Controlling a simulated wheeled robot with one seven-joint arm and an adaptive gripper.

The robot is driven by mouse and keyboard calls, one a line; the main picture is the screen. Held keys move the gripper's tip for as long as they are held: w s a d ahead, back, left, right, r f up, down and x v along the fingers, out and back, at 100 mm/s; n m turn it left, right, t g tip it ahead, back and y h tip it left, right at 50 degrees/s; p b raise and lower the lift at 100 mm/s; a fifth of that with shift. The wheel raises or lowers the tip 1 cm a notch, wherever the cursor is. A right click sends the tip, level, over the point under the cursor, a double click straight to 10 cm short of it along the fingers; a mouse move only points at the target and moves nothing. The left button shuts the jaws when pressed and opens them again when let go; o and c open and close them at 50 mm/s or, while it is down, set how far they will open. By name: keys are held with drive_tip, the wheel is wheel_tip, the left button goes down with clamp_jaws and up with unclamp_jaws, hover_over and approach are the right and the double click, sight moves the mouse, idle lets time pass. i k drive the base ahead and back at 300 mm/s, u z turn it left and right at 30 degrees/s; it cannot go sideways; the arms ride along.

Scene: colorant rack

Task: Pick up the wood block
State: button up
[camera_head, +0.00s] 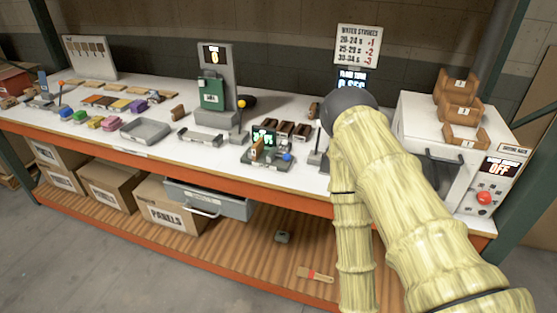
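Several small brown pieces that look like wood blocks are on the white bench top; I cannot tell which one the task means. One brown block (178,113) lies alone left of the grey display stand. A row of dark brown blocks (285,128) sits behind a small device with a green screen. A lighter brown upright piece (257,149) stands on that device. My arm, in a yellow ribbed cover, fills the right of the head view. My gripper is not visible, and the arm hides part of the bench.
The long workbench (100,134) has an orange front edge. A grey tray (145,129), coloured pieces (80,116) and a white machine (412,131) with brown bins (460,108) stand on it. Cardboard boxes (107,186), a grey drawer (222,201) and a brush (316,274) are below.

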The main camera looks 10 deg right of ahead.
sight(179, 113)
drive_tip(key=z, duration=0.5)
drive_tip(key=k, duration=0.55)
drive_tip(key=z, duration=0.65)
drive_tip(key=i, duration=0.6)
drive_tip(key=u, duration=0.65)
drive_tip(key=i, duration=0.95)
drive_tip(key=u, duration=0.5)
